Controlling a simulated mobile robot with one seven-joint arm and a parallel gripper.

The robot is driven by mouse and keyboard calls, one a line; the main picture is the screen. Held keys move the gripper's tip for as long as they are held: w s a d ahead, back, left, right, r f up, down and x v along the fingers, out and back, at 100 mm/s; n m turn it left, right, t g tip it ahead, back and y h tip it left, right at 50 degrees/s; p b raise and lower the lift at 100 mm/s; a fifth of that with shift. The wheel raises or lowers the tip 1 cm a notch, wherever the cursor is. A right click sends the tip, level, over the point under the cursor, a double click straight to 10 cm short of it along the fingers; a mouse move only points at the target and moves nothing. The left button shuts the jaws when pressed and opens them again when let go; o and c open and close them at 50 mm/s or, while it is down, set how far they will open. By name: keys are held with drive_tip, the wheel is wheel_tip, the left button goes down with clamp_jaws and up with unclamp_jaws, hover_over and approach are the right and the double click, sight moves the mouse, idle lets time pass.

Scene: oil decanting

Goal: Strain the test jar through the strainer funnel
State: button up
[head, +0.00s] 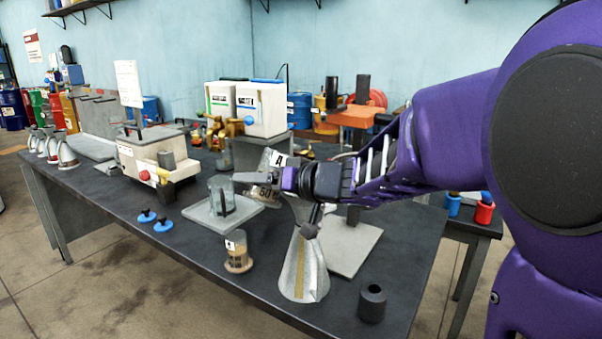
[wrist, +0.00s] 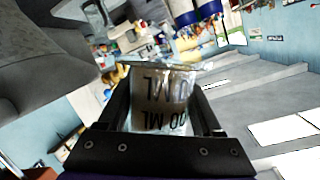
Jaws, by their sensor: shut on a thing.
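My gripper (head: 262,181) is shut on a clear glass jar (head: 272,160), held above the bench; a pale label with an "A" and black volume marks show on it. In the wrist view the jar (wrist: 160,92) sits between the two fingers, its "ML" lettering upside down, with a brownish tint inside. The jar looks tilted; how far I cannot tell. Below my gripper stands a grey metal cone-shaped vessel (head: 303,272) with a yellowish stripe. Its top is partly hidden by my gripper, and I cannot make out the strainer funnel for certain.
A glass beaker (head: 221,196) stands on a flat plate to the left. A small labelled jar (head: 238,252) with brown contents and a dark cup (head: 372,303) stand near the front edge. A stand with an orange top (head: 352,116) rises behind my arm. Blue caps (head: 163,225) lie at the left.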

drive_tip(key=shift+w+d+r+m+y, duration=0.15)
drive_tip(key=shift+w+d+r+m, duration=0.05)
drive_tip(key=shift+r+m, duration=0.2)
drive_tip(key=shift+w+d+r+m+y, duration=0.15)
drive_tip(key=shift+d+r+m, duration=0.1)
drive_tip(key=shift+m, duration=0.15)
drive_tip(key=shift+f+b, duration=0.3)
drive_tip(key=shift+b, duration=0.45)
drive_tip(key=shift+f+m+y+b, duration=0.15)
drive_tip(key=shift+m+y+b, duration=0.15)
drive_tip(key=shift+m+b, duration=0.4)
drive_tip(key=shift+a+r+g, duration=0.1)
drive_tip(key=shift+r+g, duration=0.2)
drive_tip(key=shift+r, duration=0.15)
drive_tip(key=shift+s+r+m+y, duration=0.15)
drive_tip(key=shift+r+m+y, duration=0.15)
drive_tip(key=shift+m, duration=0.4)
drive_tip(key=shift+f+b, duration=0.1)
drive_tip(key=shift+b, duration=0.55)
drive_tip(key=shift+a+f+m+y+b, duration=0.1)
drive_tip(key=shift+f+m+y+b, duration=0.15)
drive_tip(key=shift+m+b, duration=0.5)
drive_tip(key=shift+r+m+y, duration=0.25)
drive_tip(key=shift+r, duration=0.1)
drive_tip(key=shift+r+m+b, duration=0.35)
drive_tip(key=shift+m+b, duration=0.15)
drive_tip(key=shift+b, duration=0.2)
